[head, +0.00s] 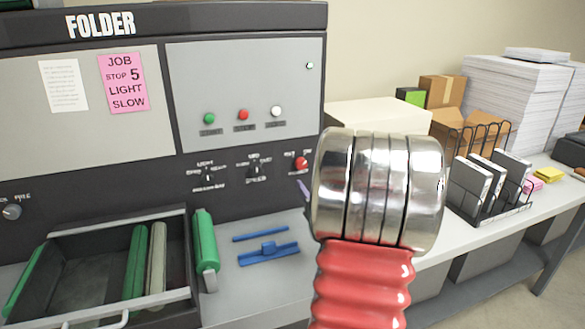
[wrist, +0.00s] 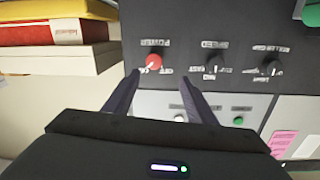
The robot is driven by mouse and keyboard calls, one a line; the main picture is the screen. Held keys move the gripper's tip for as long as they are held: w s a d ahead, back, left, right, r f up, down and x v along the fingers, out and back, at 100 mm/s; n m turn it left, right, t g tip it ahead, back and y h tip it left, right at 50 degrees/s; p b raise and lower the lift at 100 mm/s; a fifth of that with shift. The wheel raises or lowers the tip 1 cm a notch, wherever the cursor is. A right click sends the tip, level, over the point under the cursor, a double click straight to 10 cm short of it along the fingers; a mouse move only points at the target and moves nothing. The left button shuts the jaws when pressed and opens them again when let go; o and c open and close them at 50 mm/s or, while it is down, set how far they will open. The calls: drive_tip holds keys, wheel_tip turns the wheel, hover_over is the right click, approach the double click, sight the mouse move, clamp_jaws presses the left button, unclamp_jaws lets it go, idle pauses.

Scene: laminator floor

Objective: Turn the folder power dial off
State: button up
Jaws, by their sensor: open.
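The folder (head: 245,25) is a dark machine with a grey panel and a "FOLDER" sign. Its red dial (head: 301,163) sits at the right end of the row of dials, beside my arm. In the wrist view, the red dial (wrist: 153,62) has a white pointer slanting to the lower left; the labels around it are blurred. My gripper (wrist: 160,76) is open and empty, its two dark fingers on either side of the dial in that picture. I cannot tell whether they touch the panel. In the head view my arm hides most of the gripper; a fingertip shows below the red dial.
Two black dials (head: 255,170) (head: 208,175) sit left of the red one. Green, red and white buttons (head: 243,115) are above. A tray with rollers (head: 95,265) juts out below left. A table (head: 540,200) with paper stacks, boxes and a wire rack stands to the right.

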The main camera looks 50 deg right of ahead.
sight(302, 165)
drive_tip(key=shift+s+d+f, duration=0.1)
drive_tip(key=shift+s+d, duration=0.4)
drive_tip(key=shift+s, duration=0.1)
drive_tip(key=x, duration=1.4)
drive_tip(key=shift+a, duration=0.1)
drive_tip(key=shift+c, duration=0.2)
